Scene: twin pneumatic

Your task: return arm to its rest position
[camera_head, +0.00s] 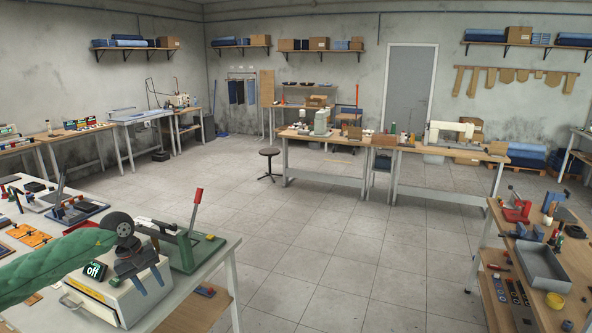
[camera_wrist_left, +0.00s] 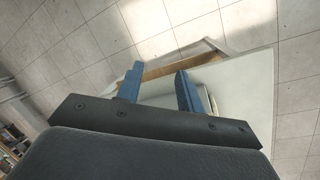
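My left arm, in a green sleeve (camera_head: 50,264), reaches in from the left edge of the head view. Its dark wrist (camera_head: 119,224) ends in the left gripper (camera_head: 143,283), which points down in front of and over a white machine (camera_head: 88,296) with a display reading "off" (camera_head: 94,271). In the left wrist view the gripper's two blue fingers (camera_wrist_left: 159,70) stand apart with nothing between them. A pale surface and a brown table edge show beyond them. Whether the fingers touch the machine cannot be told. My right arm and gripper are not in view.
A green lever press with a red handle (camera_head: 196,196) stands close to the right of the gripper on the same table. Orange plates (camera_head: 28,235) and dark fixtures (camera_head: 75,208) lie behind the arm. Open tiled floor (camera_head: 330,250) separates this table from the right-hand bench (camera_head: 575,270).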

